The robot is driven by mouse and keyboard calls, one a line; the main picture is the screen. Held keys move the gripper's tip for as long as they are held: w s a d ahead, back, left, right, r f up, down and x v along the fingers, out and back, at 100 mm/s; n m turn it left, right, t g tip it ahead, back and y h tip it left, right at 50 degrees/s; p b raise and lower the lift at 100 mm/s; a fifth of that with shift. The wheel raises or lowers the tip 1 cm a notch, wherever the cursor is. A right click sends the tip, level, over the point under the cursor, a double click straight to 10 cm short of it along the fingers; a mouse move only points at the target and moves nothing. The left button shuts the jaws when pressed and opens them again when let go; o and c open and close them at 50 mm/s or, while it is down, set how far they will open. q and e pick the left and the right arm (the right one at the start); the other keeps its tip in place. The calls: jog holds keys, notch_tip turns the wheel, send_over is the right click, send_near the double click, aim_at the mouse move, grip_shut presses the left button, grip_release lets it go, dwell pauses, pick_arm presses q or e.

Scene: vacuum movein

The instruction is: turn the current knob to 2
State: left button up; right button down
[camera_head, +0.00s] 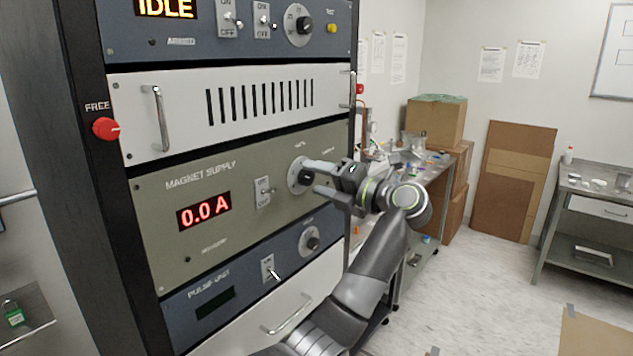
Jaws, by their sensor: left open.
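The magnet supply panel (160,225) is an olive-grey rack unit, and its red display (205,211) reads 0.0 A. Its current knob (297,176) sits on a pale round dial at the panel's right side. My left gripper (311,176) is open at this knob, with one finger above it and one below. The fingers hide part of the dial, so I cannot read the knob's setting or tell whether they touch it. A toggle switch (263,192) is left of the knob. My right gripper is not in view.
Above is a white vented panel (180,120) with handles, then a blue unit showing IDLE (165,8). Below is the pulse unit (185,315) with its own knob (309,240). A cluttered bench (435,185) stands behind my gripper.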

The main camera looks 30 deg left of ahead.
pick_arm(q)
jog(key=s+d+b, duration=0.1)
jog(key=d+b, duration=0.5)
jog(key=d, duration=1)
jog(key=shift+d, duration=0.25)
jog(key=shift+s, duration=0.1)
